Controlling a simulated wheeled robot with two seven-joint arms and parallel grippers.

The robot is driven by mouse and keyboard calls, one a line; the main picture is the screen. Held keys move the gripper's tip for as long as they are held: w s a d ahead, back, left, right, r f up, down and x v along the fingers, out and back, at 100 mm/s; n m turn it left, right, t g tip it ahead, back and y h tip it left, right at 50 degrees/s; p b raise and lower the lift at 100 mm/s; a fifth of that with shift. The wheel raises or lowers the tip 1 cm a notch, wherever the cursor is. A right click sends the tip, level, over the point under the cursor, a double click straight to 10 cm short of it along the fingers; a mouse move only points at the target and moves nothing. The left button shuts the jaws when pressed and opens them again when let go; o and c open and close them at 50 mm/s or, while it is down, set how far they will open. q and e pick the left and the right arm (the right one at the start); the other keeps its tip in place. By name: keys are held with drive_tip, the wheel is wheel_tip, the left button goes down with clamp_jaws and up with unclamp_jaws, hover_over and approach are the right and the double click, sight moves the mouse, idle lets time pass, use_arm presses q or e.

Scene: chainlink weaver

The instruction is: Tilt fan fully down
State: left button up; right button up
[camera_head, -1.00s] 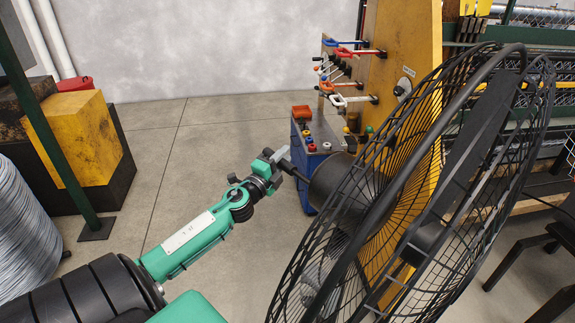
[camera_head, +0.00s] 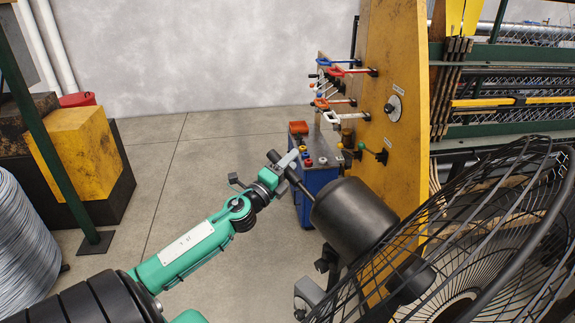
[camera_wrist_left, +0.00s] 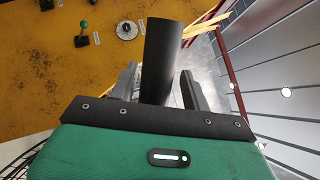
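The large black fan shows its wire cage (camera_head: 470,235) at the lower right of the head view, facing away from me and tilted downward. Its dark motor housing (camera_head: 350,213) has a rod handle (camera_head: 301,187) sticking out at the rear, up and to the left. My left gripper (camera_head: 285,167) is at this handle, near its outer end. My right gripper is not in view. The fan's stand is mostly hidden.
A yellow machine panel (camera_head: 385,105) with levers and a knob stands behind the fan. A blue cart (camera_head: 318,182) stands beside it. A yellow block (camera_head: 85,150) and a green post (camera_head: 45,130) are at left. The middle floor is clear.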

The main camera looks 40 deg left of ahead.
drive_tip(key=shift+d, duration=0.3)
use_arm(q)
drive_tip(key=shift+s+a+f, duration=0.1)
drive_tip(key=shift+s+f, duration=0.15)
drive_tip(key=b+v, duration=0.5)
drive_tip(key=v, duration=0.8)
drive_tip(key=shift+d+b, duration=0.2)
drive_tip(key=shift+b, duration=0.1)
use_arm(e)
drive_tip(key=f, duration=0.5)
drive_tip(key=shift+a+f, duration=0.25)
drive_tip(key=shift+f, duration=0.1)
use_arm(q)
drive_tip(key=shift+s+r, duration=0.15)
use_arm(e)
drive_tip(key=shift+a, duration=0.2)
